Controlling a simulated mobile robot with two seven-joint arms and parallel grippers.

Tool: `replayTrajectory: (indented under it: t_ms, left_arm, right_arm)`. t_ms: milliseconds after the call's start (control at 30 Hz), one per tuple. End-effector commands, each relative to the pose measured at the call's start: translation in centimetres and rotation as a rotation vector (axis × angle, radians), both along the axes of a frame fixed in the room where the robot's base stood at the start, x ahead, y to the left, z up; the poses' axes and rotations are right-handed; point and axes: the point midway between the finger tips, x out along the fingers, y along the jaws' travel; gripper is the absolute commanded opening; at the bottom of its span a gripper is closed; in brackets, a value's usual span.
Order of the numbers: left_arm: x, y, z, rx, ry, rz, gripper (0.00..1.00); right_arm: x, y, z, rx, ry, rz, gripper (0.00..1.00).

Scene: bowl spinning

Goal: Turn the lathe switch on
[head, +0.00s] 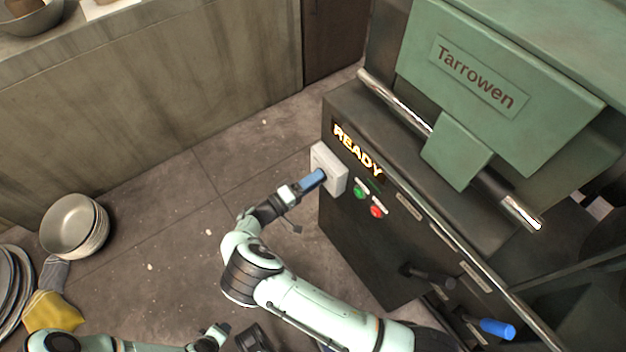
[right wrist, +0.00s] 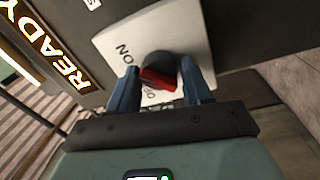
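The lathe (head: 400,240) stands at the right, with a green head over a dark front panel. Its switch plate (head: 333,172) is pale and sits on the panel's left part. In the right wrist view the switch knob (right wrist: 160,74) is dark with a red bar, next to "ON" lettering and a second label partly covered by the knob. My right gripper (right wrist: 162,90) is open, its blue fingers on either side of the knob, with gaps showing. In the head view the right gripper (head: 314,180) is at the plate and hides the knob.
An orange "READY" display (head: 358,150) is lit above the switch plate. A green button (head: 360,191) and a red button (head: 377,211) sit right of it. A blue-handled lever (head: 496,328) juts out lower right. Stacked bowls (head: 72,226) and a yellow cloth (head: 52,311) are at the left.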

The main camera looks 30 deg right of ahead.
Motion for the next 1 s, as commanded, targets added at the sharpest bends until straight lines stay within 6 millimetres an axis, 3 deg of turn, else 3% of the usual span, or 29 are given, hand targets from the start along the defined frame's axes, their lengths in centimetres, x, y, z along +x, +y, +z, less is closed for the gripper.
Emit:
replayTrajectory:
  t_ms: [67, 467, 1000]
  left_arm:
    - [0.0, 0.0, 0.0, 0.000, 0.000, 0.000, 0.43]
    - [-0.1, 0.0, 0.0, -0.001, 0.002, -0.001, 0.43]
    - [0.2, 0.2, -0.3, 0.004, -0.004, 0.003, 0.43]
  right_arm:
    - [0.0, 0.1, -0.2, 0.003, 0.002, 0.001, 0.70]
    - [0.0, 0.9, 0.0, -0.002, 0.002, 0.003, 0.70]
    - [-0.9, 11.6, -1.0, 0.000, 0.002, 0.004, 0.70]
